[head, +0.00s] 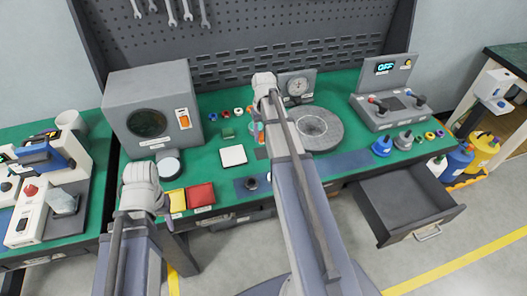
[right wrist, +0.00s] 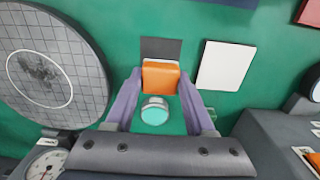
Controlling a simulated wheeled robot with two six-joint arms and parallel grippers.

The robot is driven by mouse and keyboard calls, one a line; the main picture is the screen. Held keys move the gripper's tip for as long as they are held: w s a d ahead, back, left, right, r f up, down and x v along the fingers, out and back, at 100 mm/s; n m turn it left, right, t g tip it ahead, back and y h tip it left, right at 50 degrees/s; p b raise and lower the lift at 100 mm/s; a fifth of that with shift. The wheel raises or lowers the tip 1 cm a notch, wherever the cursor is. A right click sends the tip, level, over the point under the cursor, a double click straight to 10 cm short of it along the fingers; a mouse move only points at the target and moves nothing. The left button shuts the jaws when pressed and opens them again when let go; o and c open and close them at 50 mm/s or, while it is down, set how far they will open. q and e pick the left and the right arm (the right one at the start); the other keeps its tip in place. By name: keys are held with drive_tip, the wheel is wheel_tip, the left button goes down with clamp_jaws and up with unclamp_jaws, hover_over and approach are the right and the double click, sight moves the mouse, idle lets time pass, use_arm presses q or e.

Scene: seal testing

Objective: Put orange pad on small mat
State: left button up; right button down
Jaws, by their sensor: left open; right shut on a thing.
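The orange pad (right wrist: 160,76) sits between the fingertips of my right gripper (right wrist: 162,90), which is shut on it. In the head view, my right arm mostly hides this gripper above the green bench. A small dark square mat (right wrist: 161,50) lies flat just beyond the pad in the right wrist view; the pad overlaps its near edge in the picture. I cannot tell the height between them. The mat also shows in the head view (head: 261,153), partly behind my arm. My left gripper (head: 163,210) is open, near the yellow pad at the bench's front edge.
A white pad (right wrist: 225,66) lies beside the mat. A teal-topped round piece (right wrist: 155,113) is below the fingers in the wrist picture. A large round disc (right wrist: 45,75) stands nearby. Yellow (head: 177,200) and red (head: 201,195) pads lie in front. An open drawer (head: 405,205) juts out right.

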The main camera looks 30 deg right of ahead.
sight(264, 153)
use_arm(q)
drive_tip(key=shift+f+b, duration=0.95)
drive_tip(key=shift+f, duration=0.65)
use_arm(e)
drive_tip(key=shift+f, duration=1.6)
use_arm(q)
drive_tip(key=shift+f, duration=0.1)
use_arm(e)
drive_tip(key=shift+f, duration=0.1)
use_arm(q)
wheel_tip(264, 153, down, 4)
drive_tip(key=b, duration=0.3)
drive_tip(key=shift+r+b, duration=0.25)
drive_tip(key=shift+b, duration=0.1)
use_arm(e)
wheel_tip(264, 153, down, 4)
drive_tip(key=shift+r, duration=0.25)
drive_tip(key=shift+f, duration=0.15)
drive_tip(key=shift+c, duration=1.3)
unclamp_jaws()
use_arm(q)
drive_tip(key=shift+f, duration=0.15)
use_arm(e)
drive_tip(key=shift+r, duration=0.2)
